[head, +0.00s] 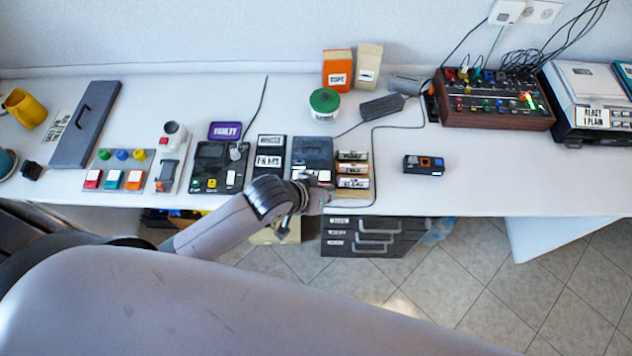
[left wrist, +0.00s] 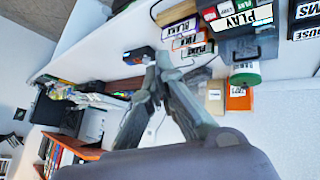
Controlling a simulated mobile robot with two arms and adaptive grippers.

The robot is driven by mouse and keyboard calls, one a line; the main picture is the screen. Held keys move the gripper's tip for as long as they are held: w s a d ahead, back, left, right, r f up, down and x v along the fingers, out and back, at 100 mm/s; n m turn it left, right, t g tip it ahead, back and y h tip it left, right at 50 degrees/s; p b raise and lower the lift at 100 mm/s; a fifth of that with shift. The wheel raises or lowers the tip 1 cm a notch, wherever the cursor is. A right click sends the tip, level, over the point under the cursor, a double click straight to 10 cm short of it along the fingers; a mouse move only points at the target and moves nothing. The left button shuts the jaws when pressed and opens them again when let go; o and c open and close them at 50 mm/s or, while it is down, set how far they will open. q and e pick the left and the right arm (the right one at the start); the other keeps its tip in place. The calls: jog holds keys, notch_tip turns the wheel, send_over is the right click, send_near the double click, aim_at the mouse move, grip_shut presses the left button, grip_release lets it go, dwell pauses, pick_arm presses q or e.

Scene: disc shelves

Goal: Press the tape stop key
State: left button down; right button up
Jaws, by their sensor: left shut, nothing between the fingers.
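The tape player (head: 312,152) is a dark grey box near the front of the desk. Its front edge has a red key and a white key (head: 323,176), partly covered by my gripper. In the left wrist view the tape player (left wrist: 250,45) is at the top, with a red key (left wrist: 209,14) and a white key labelled PLAY (left wrist: 238,13). No stop label is readable. My left gripper (head: 318,198) is shut and empty at the desk's front edge, close to these keys; contact cannot be told. Its closed fingers (left wrist: 163,62) show in the left wrist view. My right gripper is not in view.
Labelled cassettes (head: 352,169) stand just right of the player. A panel labelled FILMS (head: 269,160) and a black button device (head: 217,167) are on its left. A cable runs behind the cassettes. A black drawer unit (head: 375,236) is below. The desk right of centre is mostly clear.

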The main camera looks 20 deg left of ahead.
pick_arm(q)
jog(key=w+a+f+n, duration=0.2)
jog(key=w+a, duration=0.1)
jog(key=w, duration=0.2)
jog(key=w+a+f+n+t, duration=0.1)
jog(key=w+a+f, duration=0.1)
jog(key=w+a, duration=0.2)
jog(key=shift+w+f+n+h, duration=0.3)
jog(key=shift+w+f+n, duration=0.1)
jog(key=shift+w, duration=0.4)
jog(key=shift+f, duration=0.15)
notch_tip(320, 180, down, 7)
jog(key=b, duration=0.7)
jog(key=shift+r, duration=0.2)
jog(key=shift+f+b, duration=0.7)
jog(key=shift+f, duration=0.25)
jog(key=shift+f, duration=0.15)
